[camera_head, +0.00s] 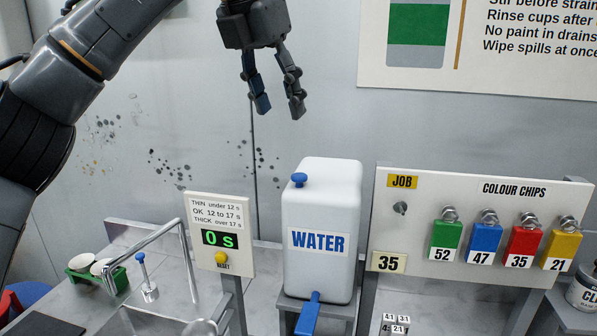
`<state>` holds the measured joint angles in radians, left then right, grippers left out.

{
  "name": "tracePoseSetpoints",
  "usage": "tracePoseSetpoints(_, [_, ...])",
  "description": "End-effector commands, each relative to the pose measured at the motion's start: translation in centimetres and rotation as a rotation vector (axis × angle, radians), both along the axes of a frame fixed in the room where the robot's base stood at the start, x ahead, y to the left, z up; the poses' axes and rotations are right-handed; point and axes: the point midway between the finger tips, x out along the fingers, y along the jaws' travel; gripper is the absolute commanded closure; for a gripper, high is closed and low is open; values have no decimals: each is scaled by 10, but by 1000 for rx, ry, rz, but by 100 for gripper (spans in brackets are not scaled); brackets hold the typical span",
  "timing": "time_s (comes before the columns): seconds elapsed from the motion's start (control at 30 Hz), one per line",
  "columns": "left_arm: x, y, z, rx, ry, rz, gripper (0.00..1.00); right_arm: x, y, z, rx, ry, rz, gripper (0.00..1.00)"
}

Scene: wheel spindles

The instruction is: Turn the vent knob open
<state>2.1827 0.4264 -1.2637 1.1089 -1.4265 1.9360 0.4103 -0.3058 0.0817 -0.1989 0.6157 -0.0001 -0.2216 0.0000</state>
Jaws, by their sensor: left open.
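A white water container (322,200) marked WATER stands upright on a grey stand. A small blue knob (299,180) sits on its top near the left side; I take this for the vent knob. I cannot tell whether it is turned open or closed. A blue tap lever (308,314) sticks out low at the container's front. My left gripper (280,108) is open and empty, its fingers pointing down. In the picture it is above the knob and a little to the left, apart from it. My right gripper is not in view.
A timer panel (219,238) reading 0 s stands left of the container. A colour chip board (480,230) stands to its right, with hanging chips. A sink (140,316) with a bent metal tube is at lower left. The space between gripper and container looks clear.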

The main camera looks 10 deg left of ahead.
Motion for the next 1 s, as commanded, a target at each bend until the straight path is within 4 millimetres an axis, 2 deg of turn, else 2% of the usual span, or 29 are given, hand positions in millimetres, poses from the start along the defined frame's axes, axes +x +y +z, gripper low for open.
tracePoseSetpoints(0.13, [8, -2, -21, 2, 4, -1, 50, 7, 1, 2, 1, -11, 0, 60])
tracePoseSetpoints(0.4, [27, -12, -74, 2, 4, -3, 50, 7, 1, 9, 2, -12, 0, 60])
tracePoseSetpoints(0.6, [39, -16, -104, 0, 2, -1, 50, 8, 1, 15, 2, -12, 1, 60])
tracePoseSetpoints(0.8, [45, -19, -119, -1, 0, -1, 50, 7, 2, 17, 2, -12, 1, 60])
tracePoseSetpoints(1.0, [46, -19, -121, -1, -1, -1, 50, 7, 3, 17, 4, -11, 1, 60])
